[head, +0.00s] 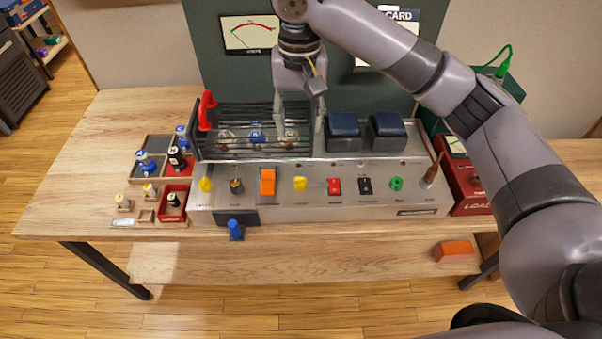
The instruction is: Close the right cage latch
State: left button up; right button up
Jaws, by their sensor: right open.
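A dark barred cage (240,146) sits at the back left of the metal amp chassis (400,170), over several glass tubes with blue and pale parts. A red latch lever (207,108) stands upright at the cage's left end. My right gripper (299,115) points down over the cage's right end, fingers open and apart. I cannot tell whether its fingers touch the cage. The right latch cannot be made out; the gripper covers that area. My left gripper is out of view.
Two dark blue-topped transformers (343,131) stand just right of the gripper. Knobs and switches line the chassis front. Trays of small tubes (172,190) lie to the left. A red box (466,185) stands to the right. A green panel with meters rises behind.

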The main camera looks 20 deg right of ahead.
aim_at(300, 178)
notch_tip(300, 178, down, 17)
jog(key=shift+d+r, duration=0.1)
dwell(0.5)
grip_shut()
dwell(0.5)
